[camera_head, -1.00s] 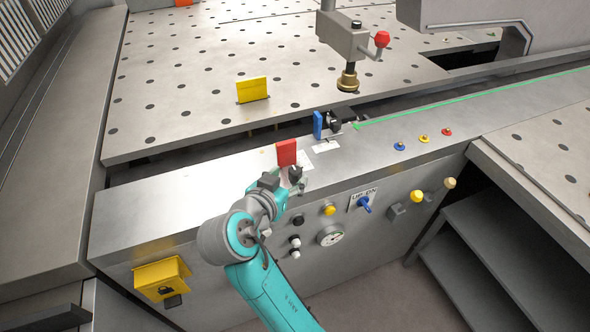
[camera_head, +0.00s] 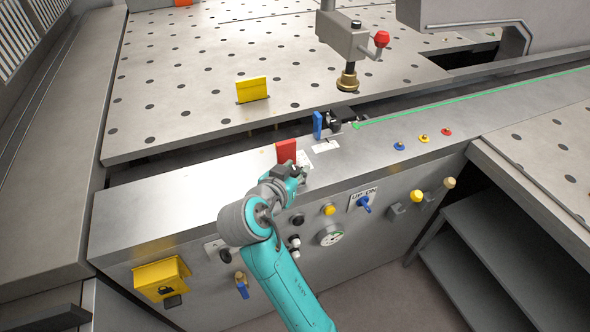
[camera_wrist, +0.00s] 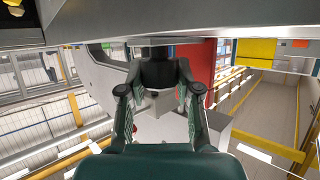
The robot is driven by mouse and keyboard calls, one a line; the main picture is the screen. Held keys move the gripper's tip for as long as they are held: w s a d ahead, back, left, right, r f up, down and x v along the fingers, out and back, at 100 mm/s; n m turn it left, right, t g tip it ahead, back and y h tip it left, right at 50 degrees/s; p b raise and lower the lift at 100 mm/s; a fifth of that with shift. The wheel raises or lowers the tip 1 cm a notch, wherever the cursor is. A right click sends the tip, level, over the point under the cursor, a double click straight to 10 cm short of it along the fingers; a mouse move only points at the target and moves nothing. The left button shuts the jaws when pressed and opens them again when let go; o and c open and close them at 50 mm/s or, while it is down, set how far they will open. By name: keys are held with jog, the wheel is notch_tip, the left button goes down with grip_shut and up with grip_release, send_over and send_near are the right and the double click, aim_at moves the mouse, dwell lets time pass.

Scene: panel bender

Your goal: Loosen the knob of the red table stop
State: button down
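The red table stop (camera_head: 286,151) stands upright on the front beam. It also shows as a red plate behind the right finger in the wrist view (camera_wrist: 205,58). Its black knob (camera_wrist: 158,68) is between the two fingers of my gripper (camera_wrist: 160,78) in the wrist view. The fingertips are close to the knob's sides; I cannot tell whether they touch it. In the head view my gripper (camera_head: 290,174) is just in front of the red stop and hides the knob.
A blue stop (camera_head: 317,125) with a black knob stands to the right on the beam. A yellow stop (camera_head: 252,89) is on the table behind. A spindle with a red ball (camera_head: 382,39) hangs above.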

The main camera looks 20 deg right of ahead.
jog(key=shift+n+t, duration=0.3)
jog(key=n+t+y, duration=0.2)
jog(key=n+y, duration=0.1)
jog(key=y, duration=0.1)
jog(key=shift+d+n, duration=0.15)
jog(key=shift+n, duration=0.15)
jog(key=n+t+y, duration=0.1)
jog(key=n+y, duration=0.4)
jog(key=y, duration=0.1)
jog(key=n+g+y, duration=0.1)
jog(key=n+y, duration=0.4)
jog(key=shift+y, duration=0.4)
jog(key=shift+n+g+y, duration=1.4)
jog(key=shift+n+y, duration=0.2)
jog(key=shift+n, duration=0.3)
jog(key=shift+f, duration=0.1)
jog(key=c, duration=0.8)
grip_release()
